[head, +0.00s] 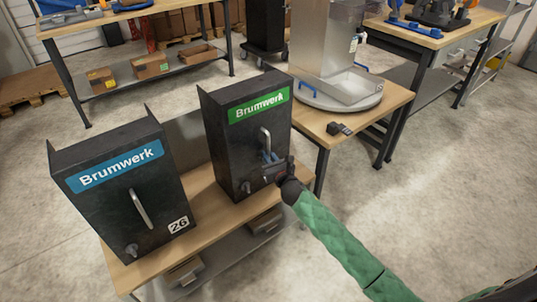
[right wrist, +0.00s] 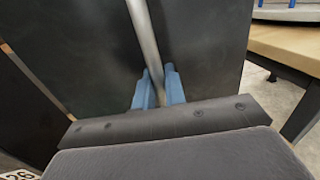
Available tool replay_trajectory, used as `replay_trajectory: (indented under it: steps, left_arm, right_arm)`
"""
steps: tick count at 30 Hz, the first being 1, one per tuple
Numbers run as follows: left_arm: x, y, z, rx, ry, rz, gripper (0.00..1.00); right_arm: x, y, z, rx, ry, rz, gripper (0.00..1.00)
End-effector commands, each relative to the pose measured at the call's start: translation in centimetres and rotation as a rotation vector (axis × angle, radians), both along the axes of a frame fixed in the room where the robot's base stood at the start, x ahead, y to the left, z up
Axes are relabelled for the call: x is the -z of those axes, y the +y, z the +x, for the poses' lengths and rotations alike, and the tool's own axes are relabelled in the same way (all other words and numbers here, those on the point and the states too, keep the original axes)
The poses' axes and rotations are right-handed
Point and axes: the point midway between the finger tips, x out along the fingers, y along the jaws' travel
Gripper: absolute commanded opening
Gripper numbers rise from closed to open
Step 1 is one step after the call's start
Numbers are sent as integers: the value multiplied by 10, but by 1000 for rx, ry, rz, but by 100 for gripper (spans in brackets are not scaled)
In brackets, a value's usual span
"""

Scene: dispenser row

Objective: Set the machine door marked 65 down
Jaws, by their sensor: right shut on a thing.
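Two dark Brumwerk machines stand on a wooden bench. The one with a green label has a dark front door (head: 232,143) with an upright metal handle (head: 264,137). No number can be read on this door; my right gripper and arm cover its lower right part. My right gripper (head: 269,157) is shut on the lower part of this handle, with its blue fingers on either side of the bar in the right wrist view (right wrist: 159,88). The door looks upright and closed. The other machine (head: 118,190), with a blue label, is marked 26. My left gripper is not in view.
The bench (head: 212,213) has a lower shelf with boxes. To the right, a table (head: 393,100) holds a steel machine on a round base (head: 340,98) and a small black object (head: 338,128). Bare concrete floor lies right of the bench.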

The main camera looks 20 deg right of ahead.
Motion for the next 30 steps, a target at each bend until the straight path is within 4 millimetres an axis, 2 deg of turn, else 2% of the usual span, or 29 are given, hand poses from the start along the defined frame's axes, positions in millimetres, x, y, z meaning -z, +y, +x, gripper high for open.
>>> replay_trajectory:
  steps: [1, 4, 13, 17, 30]
  left_arm:
    - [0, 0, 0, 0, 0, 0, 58]
    - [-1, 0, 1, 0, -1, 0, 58]
    - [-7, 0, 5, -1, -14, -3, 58]
    - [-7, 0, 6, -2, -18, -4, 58]
    - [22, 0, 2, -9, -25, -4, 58]
  right_arm:
    - [1, 0, 0, 1, 2, 0, 14]
    - [1, 0, 0, 1, 2, 0, 34]
    - [1, 0, -1, 0, 1, 0, 34]
    - [2, -1, -8, 0, 2, -1, 34]
    - [4, -12, -77, 0, 3, -1, 34]
